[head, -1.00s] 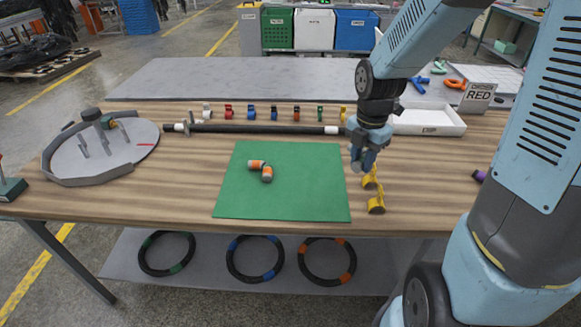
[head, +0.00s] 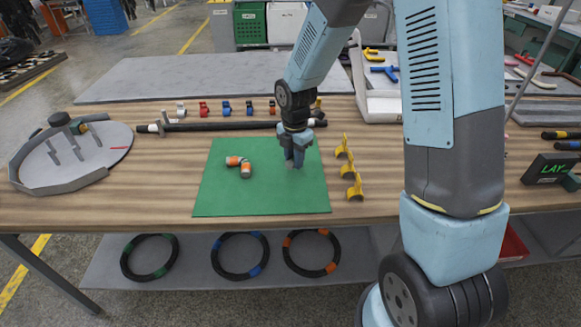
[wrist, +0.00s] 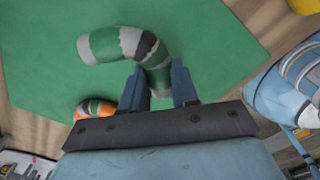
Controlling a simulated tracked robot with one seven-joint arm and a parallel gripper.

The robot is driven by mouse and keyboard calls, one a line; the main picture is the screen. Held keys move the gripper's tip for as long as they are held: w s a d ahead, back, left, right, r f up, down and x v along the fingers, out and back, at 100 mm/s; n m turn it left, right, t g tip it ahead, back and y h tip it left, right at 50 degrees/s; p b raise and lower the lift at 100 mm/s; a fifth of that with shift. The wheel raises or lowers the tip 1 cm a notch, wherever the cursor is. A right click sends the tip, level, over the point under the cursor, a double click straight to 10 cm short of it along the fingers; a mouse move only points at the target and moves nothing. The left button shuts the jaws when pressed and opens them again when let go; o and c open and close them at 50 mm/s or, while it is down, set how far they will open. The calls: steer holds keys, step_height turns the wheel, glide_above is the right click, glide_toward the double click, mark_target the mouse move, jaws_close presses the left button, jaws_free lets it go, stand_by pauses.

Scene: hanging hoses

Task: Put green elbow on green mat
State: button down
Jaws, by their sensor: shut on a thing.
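The green elbow (wrist: 103,44), a bent hose piece with green and pale grey bands and a dark band, shows in the wrist view. My gripper (wrist: 162,84) is shut on one end of it, and the bend reaches out past the fingertips. In the head view my gripper (head: 294,163) is over the right part of the green mat (head: 250,198); the elbow is hardly visible there. I cannot tell whether the elbow touches the mat. An orange and grey elbow (head: 240,165) lies on the mat left of my gripper, and also shows in the wrist view (wrist: 96,108).
A grey round fixture (head: 75,150) sits at the table's left. The mat's front part is clear.

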mark_target(292, 174)
steer(key=shift+w+a+f, duration=0.25)
steer(key=shift+a+f, duration=0.1)
steer(key=shift+f, duration=1.65)
steer(key=shift+f, duration=0.1)
steer(key=c, duration=0.8)
jaws_free()
steer(key=shift+c, duration=0.2)
